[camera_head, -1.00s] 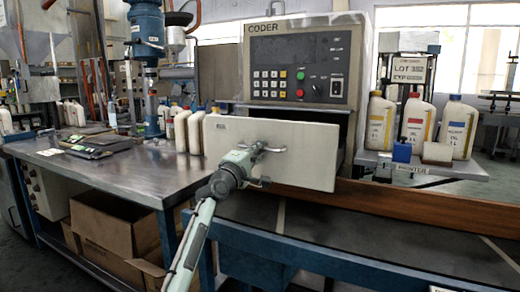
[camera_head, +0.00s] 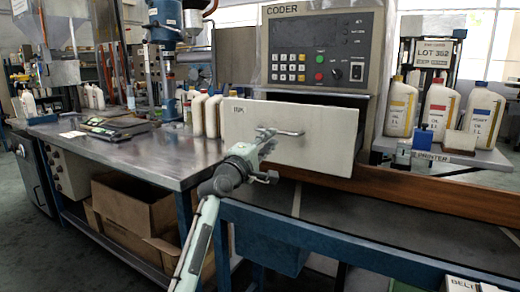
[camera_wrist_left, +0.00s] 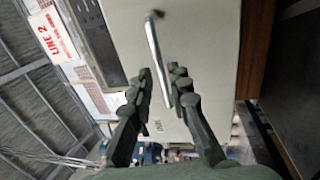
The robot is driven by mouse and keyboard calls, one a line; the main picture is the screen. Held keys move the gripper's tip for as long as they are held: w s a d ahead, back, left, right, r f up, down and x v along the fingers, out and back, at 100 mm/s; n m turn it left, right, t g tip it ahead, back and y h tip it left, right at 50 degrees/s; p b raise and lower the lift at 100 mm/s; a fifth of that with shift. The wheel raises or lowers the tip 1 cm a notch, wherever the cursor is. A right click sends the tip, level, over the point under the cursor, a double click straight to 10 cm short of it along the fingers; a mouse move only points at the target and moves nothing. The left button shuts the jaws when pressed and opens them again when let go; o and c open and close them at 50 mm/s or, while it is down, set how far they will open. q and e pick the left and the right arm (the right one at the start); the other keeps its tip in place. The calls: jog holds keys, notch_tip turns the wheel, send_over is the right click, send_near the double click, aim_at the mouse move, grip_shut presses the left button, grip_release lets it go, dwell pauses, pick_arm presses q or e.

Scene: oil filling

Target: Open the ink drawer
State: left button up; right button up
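The ink drawer (camera_head: 300,150) is a pale panel marked INK, standing out from the coder (camera_head: 315,52) with a dark gap behind its top edge. Its metal bar handle (camera_head: 285,132) is on the front and also shows in the left wrist view (camera_wrist_left: 154,45). My left gripper (camera_head: 267,153) is at the left end of the handle. In the left wrist view its two fingers (camera_wrist_left: 162,76) are apart, with the handle's lower end between them; whether either finger touches it is unclear. My right gripper is out of view.
A steel table (camera_head: 150,157) with a scale (camera_head: 115,127) and white bottles is at the left. A blue-framed conveyor runs below the drawer.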

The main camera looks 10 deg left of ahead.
pick_arm(q)
jog(key=v, duration=0.7)
jog(key=s+a+f+m+g+y, duration=0.1)
jog(key=s+f+m+g, duration=0.25)
jog(key=f, duration=0.85)
jog(key=s+a+f+m+g+y, duration=0.15)
jog(key=s+f, duration=0.35)
jog(key=f, duration=0.7)
jog(key=s+a+f+m+g+y, duration=0.1)
jog(key=s+f+m+g, duration=0.3)
jog(key=f, duration=0.8)
jog(key=s+a+f+m+g+y, duration=0.1)
jog(key=s+a+f+m+g, duration=0.1)
jog(key=s+f, duration=0.4)
jog(key=s+a+f+m+g+y, duration=0.1)
jog(key=s+a+f+m+g, duration=0.1)
jog(key=s+f, duration=0.5)
jog(key=s+a+f+m+g+y, duration=0.2)
jog(key=s+f, duration=0.5)
jog(key=s, duration=0.9)
jog(key=shift+s+a+f+m+g, duration=0.2)
jog(key=shift+s+a+m+g, duration=0.3)
jog(key=shift+a, duration=0.3)
jog(key=shift+w+d, duration=0.1)
jog(key=shift+w, duration=0.05)
